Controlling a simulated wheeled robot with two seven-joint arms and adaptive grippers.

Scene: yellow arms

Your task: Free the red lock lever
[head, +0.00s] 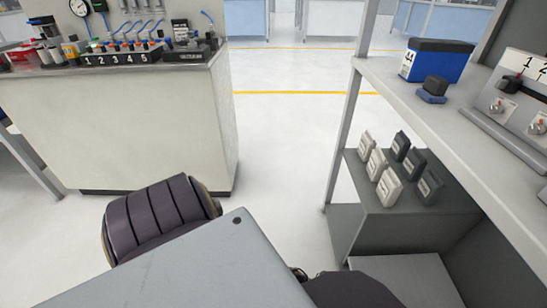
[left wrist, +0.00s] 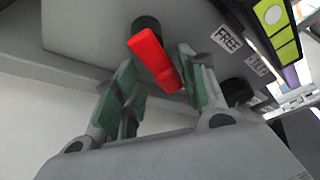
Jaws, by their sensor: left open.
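The red lock lever (left wrist: 154,58) shows in the left wrist view, on a round dark pivot on a grey surface. It slants down to the right, its free end toward my gripper. My left gripper (left wrist: 157,66) is open, with one green-padded finger on each side of the lever. I cannot tell whether either finger touches it. A white label reading FREE (left wrist: 227,39) is to the right of the lever, with a second label (left wrist: 256,65) beside it, too small to read surely. The lever and both grippers are out of the head view.
In the left wrist view a yellow-green panel (left wrist: 275,22) and a dark knob (left wrist: 236,91) are at right. The head view shows a bench with numbered fittings (head: 120,56) at left, a shelf (head: 440,105) with a blue box (head: 436,61) at right, and clear floor (head: 285,125) between.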

